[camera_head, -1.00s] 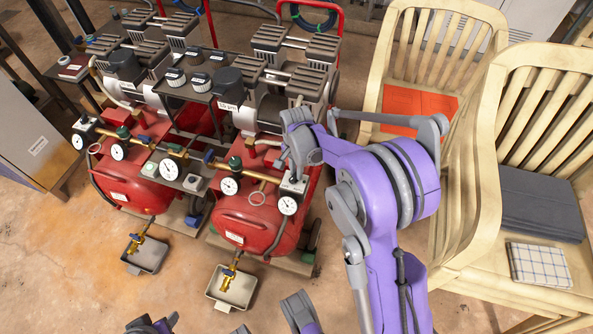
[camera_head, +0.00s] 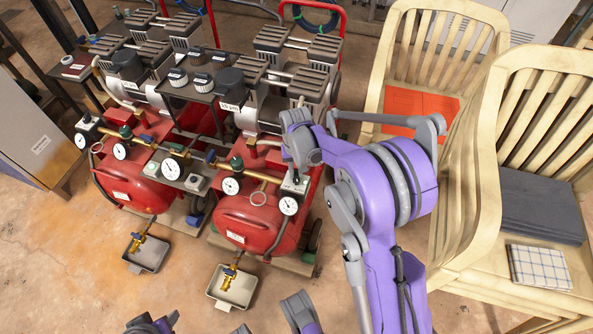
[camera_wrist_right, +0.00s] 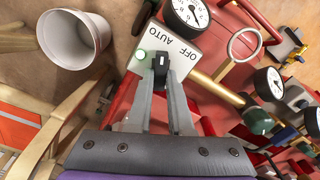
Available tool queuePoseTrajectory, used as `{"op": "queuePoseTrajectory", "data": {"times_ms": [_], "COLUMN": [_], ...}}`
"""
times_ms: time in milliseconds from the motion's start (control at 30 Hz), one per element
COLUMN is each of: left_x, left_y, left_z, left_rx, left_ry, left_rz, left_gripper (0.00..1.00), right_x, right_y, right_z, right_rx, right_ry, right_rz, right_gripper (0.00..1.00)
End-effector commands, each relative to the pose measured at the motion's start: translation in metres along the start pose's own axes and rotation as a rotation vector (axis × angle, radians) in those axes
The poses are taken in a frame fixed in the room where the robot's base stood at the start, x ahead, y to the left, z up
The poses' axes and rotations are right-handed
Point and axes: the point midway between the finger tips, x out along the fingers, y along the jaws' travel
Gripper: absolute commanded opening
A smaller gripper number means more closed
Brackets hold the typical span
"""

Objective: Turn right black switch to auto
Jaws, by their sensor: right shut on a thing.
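The right black switch (camera_wrist_right: 160,64) is a small black knob on a pale plate (camera_wrist_right: 184,56) marked AUTO and OFF, with a lit green lamp beside it. In the right wrist view my right gripper (camera_wrist_right: 161,74) is shut on the knob, its fingertips on either side. In the head view my right gripper (camera_head: 297,176) is at the switch plate (camera_head: 296,187), above the right red tank, and hides the knob. Another black switch (camera_head: 87,118) stands on the left unit. Dark parts of mine show at the bottom edge; the left gripper's fingers cannot be made out.
Pressure gauges (camera_head: 289,205) and brass pipes sit close to the switch on the red tank (camera_head: 245,222). Wooden chairs (camera_head: 480,190) stand close on the right. A white cup-like container (camera_wrist_right: 75,40) shows in the wrist view. Trays (camera_head: 231,297) lie on the floor.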

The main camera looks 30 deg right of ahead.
Motion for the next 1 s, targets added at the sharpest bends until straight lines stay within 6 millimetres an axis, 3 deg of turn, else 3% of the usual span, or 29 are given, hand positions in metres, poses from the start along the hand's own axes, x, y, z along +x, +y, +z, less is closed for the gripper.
{"op": "queuePoseTrajectory", "data": {"times_ms": [733,767,800,900,1000], "left_x": [-0.0007,-0.0007,-0.0007,-0.0007,-0.0007], "left_y": [0.0,0.0,0.0,0.0,0.0], "left_z": [-0.0002,-0.0002,-0.0002,-0.0002,-0.0002], "left_rx": [0.0,0.0,0.0,0.0,0.0], "left_ry": [0.0,0.0,0.0,0.0,0.0], "left_rz": [0.0,0.0,0.0,0.0,0.0], "left_gripper": [0.5,0.5,0.5,0.5,0.5], "right_x": [-0.0003,-0.0003,-0.0003,-0.0003,-0.0002], "right_y": [-0.0006,-0.0006,-0.0006,-0.0005,-0.0005], "right_z": [-0.0004,-0.0004,-0.0004,-0.0003,-0.0002], "right_rx": [-0.091,-0.091,-0.091,-0.09,-0.09], "right_ry": [0.001,0.001,0.001,0.001,0.001], "right_rz": [0.0,0.0,0.0,0.0,0.0], "right_gripper": [0.0,0.22,0.29,0.47,0.49]}}
